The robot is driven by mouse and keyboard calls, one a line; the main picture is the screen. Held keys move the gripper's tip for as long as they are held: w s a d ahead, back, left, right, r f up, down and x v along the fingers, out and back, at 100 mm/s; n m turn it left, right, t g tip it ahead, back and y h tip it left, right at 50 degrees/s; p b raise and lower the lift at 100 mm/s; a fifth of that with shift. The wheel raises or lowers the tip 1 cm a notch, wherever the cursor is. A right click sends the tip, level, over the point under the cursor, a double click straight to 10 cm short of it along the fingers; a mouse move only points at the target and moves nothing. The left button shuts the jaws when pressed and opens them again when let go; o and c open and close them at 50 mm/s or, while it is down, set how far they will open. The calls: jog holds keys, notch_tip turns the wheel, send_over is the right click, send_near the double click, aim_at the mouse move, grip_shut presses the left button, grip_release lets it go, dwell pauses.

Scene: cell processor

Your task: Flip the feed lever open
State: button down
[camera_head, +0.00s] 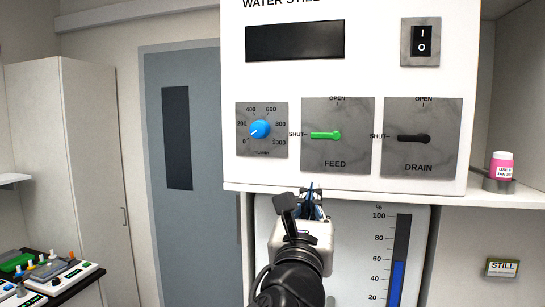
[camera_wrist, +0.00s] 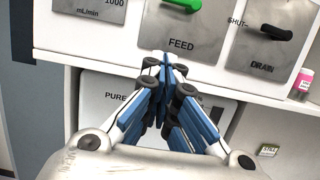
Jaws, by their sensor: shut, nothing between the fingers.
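The green feed lever (camera_head: 325,135) lies horizontal on the grey FEED plate (camera_head: 351,110), its free end pointing left to SHUT. OPEN is marked at the top of the plate. In the wrist view, part of the green lever (camera_wrist: 184,4) shows at the top edge, with the rest cut off. My gripper (camera_head: 311,187) is shut and empty, just below the panel's lower edge and under the feed lever, apart from it. In the wrist view, the closed fingertips (camera_wrist: 163,58) point up toward the FEED label.
The black drain lever (camera_head: 414,138) also points left to SHUT, right of the feed lever. A blue flow knob (camera_head: 261,129) sits to the left. A power switch (camera_head: 423,41) is above. A pink-labelled bottle (camera_head: 502,167) stands on the right shelf. Below is a level gauge (camera_head: 398,260).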

aim_at(326, 135)
jog(key=shift+w, duration=0.1)
jog(key=x, duration=1)
jog(key=shift+w+d+r, duration=0.1)
jog(key=shift+d+r, duration=0.05)
jog(key=shift+r, duration=0.05)
jog(key=r, duration=0.1)
jog(key=r+p, duration=0.1)
jog(key=r, duration=0.1)
jog(key=shift+s+r, duration=0.2)
jog(key=shift+s, duration=0.1)
jog(key=shift+r, duration=0.15)
jog(key=shift+w, duration=0.2)
jog(key=shift+s, duration=0.1)
